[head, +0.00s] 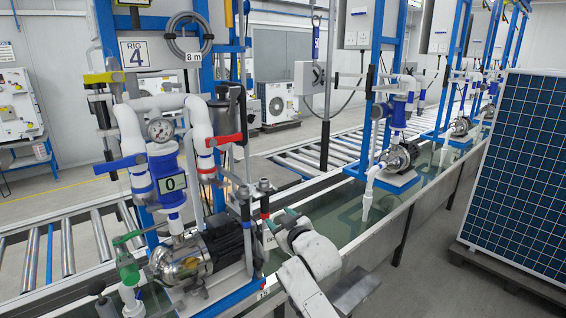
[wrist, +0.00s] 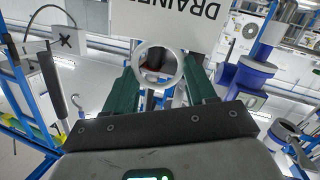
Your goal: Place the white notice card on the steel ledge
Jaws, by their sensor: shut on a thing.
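My gripper (head: 281,220) is beside the pump of rig 4 in the head view, with its green fingers over the near side of the water trough. In the wrist view my gripper (wrist: 161,80) is shut on the white ring tab of the white notice card (wrist: 165,22). The card carries dark lettering reading "DRAINED", upside down and cut off by the top edge. In the head view only a small part of the card (head: 269,241) shows behind the fingers. A flat grey steel ledge (head: 356,290) shows right of my wrist, partly hidden by my arm.
Rig 4's pump (head: 205,250), gauge (head: 160,130) and pipes crowd the left of my gripper. The trough's steel rim (head: 408,204) runs back to the right. A dark solar panel (head: 520,170) stands at the right; grey floor lies between.

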